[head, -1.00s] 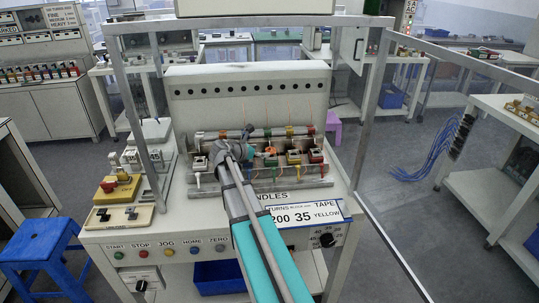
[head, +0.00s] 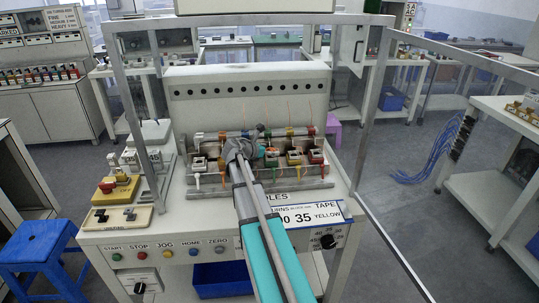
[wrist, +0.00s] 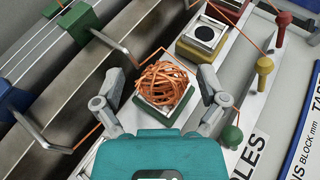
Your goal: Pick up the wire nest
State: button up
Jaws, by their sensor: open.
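The wire nest (wrist: 163,84) is a loose ball of orange copper wire. In the wrist view it sits on a square white-topped holder with a green base (wrist: 160,112). My gripper (wrist: 161,77) is open, with one finger on the left of the nest and one on the right; gaps show between the fingers and the wire.
A yellow-based holder (wrist: 203,36) stands just beyond the nest, with coloured pegs to the right, including a green peg (wrist: 231,135). Metal rails with bent wire hooks run along the left. A printed sign (head: 312,215) and a button row line the bench front.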

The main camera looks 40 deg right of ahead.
jog(key=shift+d+f, duration=0.1)
jog(key=shift+d, duration=0.1)
dwell(0.4)
jog(key=c, duration=0.9)
